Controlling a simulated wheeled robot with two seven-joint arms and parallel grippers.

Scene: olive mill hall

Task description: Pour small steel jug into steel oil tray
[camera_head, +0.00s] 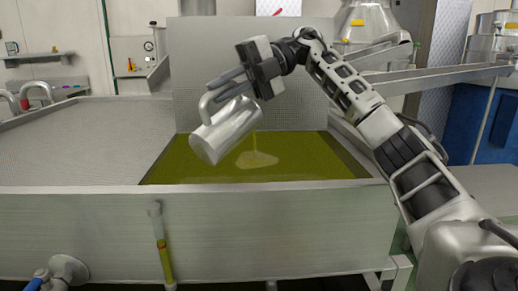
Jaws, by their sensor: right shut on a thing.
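The small steel jug (225,130) is tilted well over in the air above the steel oil tray (220,235). My right gripper (217,91) is shut on the jug near its handle, at the upper side. A thin yellow-green stream falls beside the jug's right end. It meets the green oil in the tray at a pale patch (257,159). The jug is clear of the oil and of the tray's front rim. The jug's inside is hidden. My left gripper is not in view.
A perforated grey surface (80,140) lies left of the oil. A grey panel (300,70) stands behind it. A sight tube (161,245) and a pipe fitting (68,270) are on the front. A metal chute (440,75) is at right.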

